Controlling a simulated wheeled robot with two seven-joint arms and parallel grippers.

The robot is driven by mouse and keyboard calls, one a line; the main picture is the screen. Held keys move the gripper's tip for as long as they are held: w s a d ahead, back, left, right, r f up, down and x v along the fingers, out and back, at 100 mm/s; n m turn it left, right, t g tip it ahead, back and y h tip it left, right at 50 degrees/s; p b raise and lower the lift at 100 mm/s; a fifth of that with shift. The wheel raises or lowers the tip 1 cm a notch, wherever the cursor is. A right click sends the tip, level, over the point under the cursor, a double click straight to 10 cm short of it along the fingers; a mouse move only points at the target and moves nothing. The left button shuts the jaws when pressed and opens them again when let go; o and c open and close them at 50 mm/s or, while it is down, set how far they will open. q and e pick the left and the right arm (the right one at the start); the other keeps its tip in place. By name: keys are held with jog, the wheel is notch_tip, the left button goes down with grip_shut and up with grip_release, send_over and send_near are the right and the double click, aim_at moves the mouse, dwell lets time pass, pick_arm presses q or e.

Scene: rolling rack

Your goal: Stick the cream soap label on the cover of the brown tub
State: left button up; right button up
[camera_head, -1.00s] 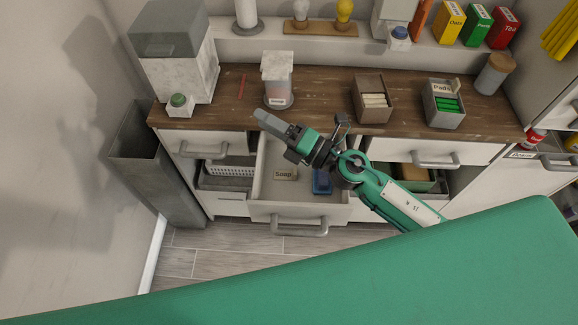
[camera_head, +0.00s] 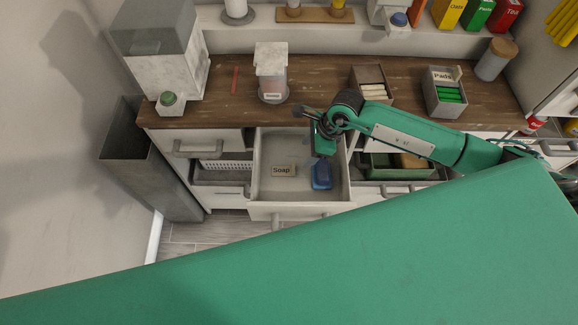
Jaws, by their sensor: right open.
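A cream label (camera_head: 283,170) reading "Soap" lies flat in the open drawer (camera_head: 268,192) below the counter. My right gripper (camera_head: 322,145) points down over the drawer, right of the label and just above a blue block (camera_head: 321,177). It is open, but seen nearly from above, and its fingertips are partly hidden. No thing is clearly a brown tub with a cover; an open brown box (camera_head: 358,88) with cream strips stands on the counter. My left gripper is not in view.
The drawer's left part is clear.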

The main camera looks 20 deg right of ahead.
jog(key=p, duration=0.1)
send_over(293, 166)
jog(key=s+d, duration=0.1)
jog(key=d, duration=0.1)
notch_tip(293, 166, down, 5)
jog(key=shift+s+a+f, duration=0.1)
jog(key=shift+a, duration=0.05)
jog(key=shift+a+f+p, duration=0.1)
jog(key=shift+f+p, duration=0.35)
jog(key=shift+f, duration=0.05)
jog(key=x, duration=0.1)
jog(key=p+x, duration=0.1)
jog(key=x, duration=0.1)
jog(key=shift+w, duration=0.35)
jog(key=shift+f, duration=0.6)
jog(key=c, duration=1.2)
